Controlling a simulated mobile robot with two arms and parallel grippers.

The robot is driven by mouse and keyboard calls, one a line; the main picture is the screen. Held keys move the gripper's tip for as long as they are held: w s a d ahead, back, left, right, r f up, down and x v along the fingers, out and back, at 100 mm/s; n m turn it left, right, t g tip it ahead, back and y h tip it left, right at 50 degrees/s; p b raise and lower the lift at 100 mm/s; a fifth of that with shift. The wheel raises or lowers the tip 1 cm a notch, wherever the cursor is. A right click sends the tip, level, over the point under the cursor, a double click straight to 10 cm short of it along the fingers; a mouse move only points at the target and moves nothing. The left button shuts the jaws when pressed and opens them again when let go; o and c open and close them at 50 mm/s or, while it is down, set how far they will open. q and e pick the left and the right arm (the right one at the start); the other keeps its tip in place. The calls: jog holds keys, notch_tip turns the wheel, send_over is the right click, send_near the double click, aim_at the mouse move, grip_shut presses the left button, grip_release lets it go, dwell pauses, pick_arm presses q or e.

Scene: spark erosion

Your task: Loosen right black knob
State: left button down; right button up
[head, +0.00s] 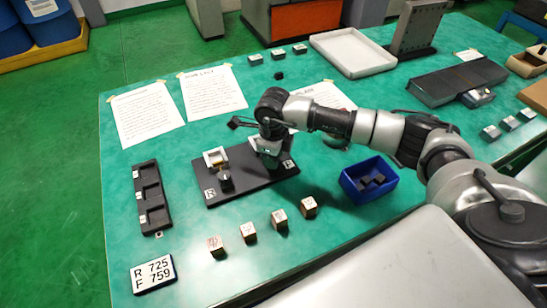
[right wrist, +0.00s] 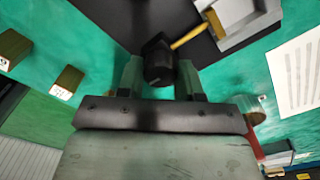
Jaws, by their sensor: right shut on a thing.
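A black plate (head: 240,192) lies on the green table and bears two clamp fixtures. The left fixture (head: 215,158) is a light grey bracket with a dark knob (head: 225,183) in front of it. My right gripper (head: 267,152) is over the right end of the plate and hides most of the right fixture. In the right wrist view, the right black knob (right wrist: 158,60) sits between the two fingers of my right gripper (right wrist: 159,76), which are shut on it. A yellow rod (right wrist: 201,36) runs from the knob to a grey bracket (right wrist: 245,22). My left gripper is out of view.
Several wooden cubes (head: 248,232) stand in a row in front of the plate. A blue bin (head: 352,190) with dark pieces is to the right, under my right arm. A black slotted holder (head: 150,215) lies left. Paper sheets (head: 212,92) lie behind.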

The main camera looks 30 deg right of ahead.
dwell(0.5)
jog(key=o, duration=0.9)
jog(key=shift+r, duration=0.15)
notch_tip(320, 180, up, 11)
jog(key=shift+f+b, duration=0.2)
jog(key=shift+b, duration=0.55)
